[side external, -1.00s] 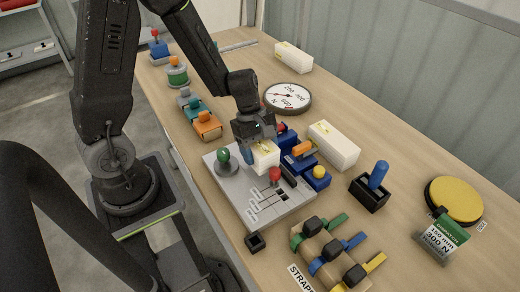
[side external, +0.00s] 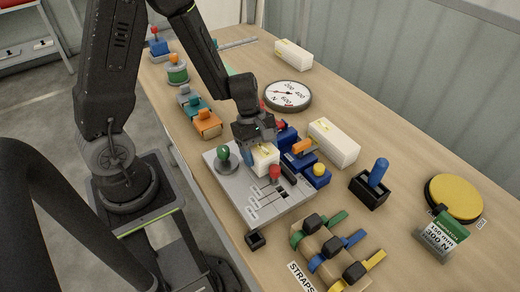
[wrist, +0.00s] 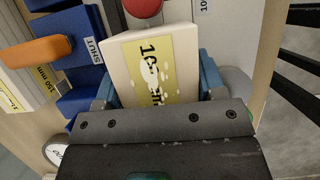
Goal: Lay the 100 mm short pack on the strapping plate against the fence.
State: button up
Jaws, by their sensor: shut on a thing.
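My gripper (side external: 258,156) is shut on a short white pack (side external: 264,161) with a yellow label. In the wrist view the blue finger pads of my gripper (wrist: 157,84) sit on both sides of the pack (wrist: 120,62), and its label starts with "10". The pack is over the grey strapping plate (side external: 240,199), between a green knob (side external: 223,154) and a blue clamp block (side external: 317,177). I cannot tell whether its underside touches the plate. A dark bar (side external: 288,174) stands beside it, possibly the fence; its contact with the pack is not clear.
A red knob (side external: 274,171) stands close to the pack. A longer white pack (side external: 334,143) lies behind the blue block. A dial gauge (side external: 288,96), a blue-handled tool in a black holder (side external: 369,185) and a strap rack (side external: 330,250) surround the plate.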

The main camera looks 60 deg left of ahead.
jog(key=shift+f, duration=0.7)
jog(key=o, duration=1.1)
jog(key=v, duration=1.3)
jog(key=shift+a+r, duration=0.15)
jog(key=shift+r, duration=0.2)
jog(key=shift+s+r+m, duration=0.15)
jog(key=shift+r+m, duration=0.2)
jog(key=shift+m, duration=0.05)
jog(key=s+d+r+m+t+y, duration=0.1)
jog(key=s+r+m+t, duration=0.1)
jog(key=m, duration=0.3)
jog(key=s+d+r+m+t+y, duration=0.1)
jog(key=s+d+r+m+y, duration=0.1)
jog(key=s+r+m, duration=0.3)
jog(key=s+d+r+m+t+y, duration=0.1)
jog(key=s+d+r+m+t, duration=0.1)
jog(key=m, duration=0.5)
jog(key=shift+s+d+r+t+y, duration=0.15)
jog(key=shift+s+r+t+y, duration=0.15)
jog(key=shift+s+r, duration=0.45)
